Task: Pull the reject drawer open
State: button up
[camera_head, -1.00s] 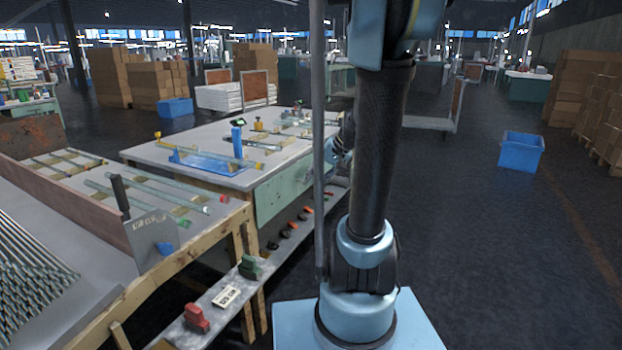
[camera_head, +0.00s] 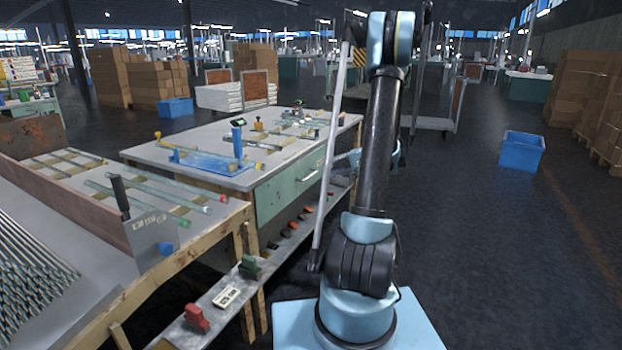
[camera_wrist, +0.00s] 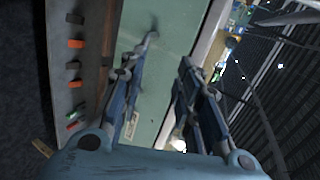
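The reject drawer has a pale green front (camera_head: 307,181) with a light bar handle, under the right part of the grey bench top. It looks flush with the bench. In the wrist view the green front (camera_wrist: 172,28) fills the upper middle, with a pale label (camera_wrist: 131,124) low on it. A grey piece, apparently the handle (camera_wrist: 152,37), stands off it near the left fingertip. My gripper (camera_wrist: 156,72) is open, its fingers apart, facing the front. I cannot tell whether it touches the handle. In the head view my arm hides most of the gripper.
The bench top (camera_head: 200,150) carries a blue fixture (camera_head: 210,162) with a tube. A low shelf (camera_head: 265,262) below holds red, green and orange-black items. A wooden rack table stands left. A blue bin (camera_head: 521,151) is at right; the floor between is clear.

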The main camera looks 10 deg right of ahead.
aim_at(312, 175)
jog(key=w+d+f+m+t+y, duration=0.1)
jog(key=w+d+f+t+y, duration=0.1)
jog(key=w+d+f, duration=0.35)
jog(key=x, duration=1.5)
jog(key=shift+w+f, duration=0.2)
jog(key=shift+f, duration=0.15)
jog(key=shift+c, duration=0.2)
grip_shut()
